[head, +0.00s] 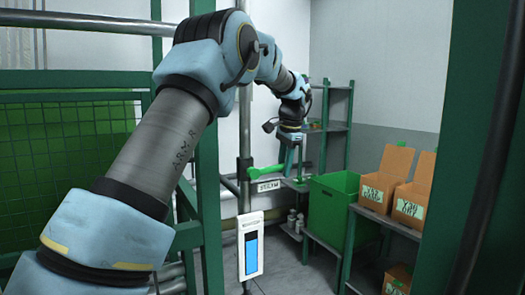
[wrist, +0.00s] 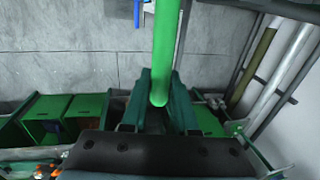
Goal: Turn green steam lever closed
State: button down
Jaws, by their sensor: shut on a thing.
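The green steam lever (head: 268,172) sticks out roughly level to the right from the upright pipe, just above a white steam label (head: 270,186). In the wrist view the lever (wrist: 165,45) is a green bar coming down from the top edge to a rounded end between the fingers. My gripper (head: 289,165) reaches down to the lever's free end. In the wrist view my gripper (wrist: 160,88) has one dark green finger on each side of the bar, and it is shut on the lever near its end.
A green bin (head: 333,208) stands right of the lever, beside cardboard boxes (head: 385,180) on a shelf. A green shelf rack (head: 335,130) is behind. A white panel with a blue gauge (head: 250,248) is below. A green mesh guard (head: 65,145) is at left.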

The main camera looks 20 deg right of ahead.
jog(key=shift+s+f, duration=0.2)
jog(key=shift+s, duration=0.2)
jog(key=c, duration=1)
grip_release()
jog(key=shift+d, duration=0.1)
jog(key=shift+c, duration=0.2)
jog(key=shift+o, duration=1.7)
jog(key=shift+w+r, duration=0.1)
jog(key=shift+w, duration=0.05)
jog(key=shift+r, duration=0.1)
jog(key=b+v, duration=0.2)
jog(key=v, duration=0.8)
jog(key=shift+a+r+b, duration=0.4)
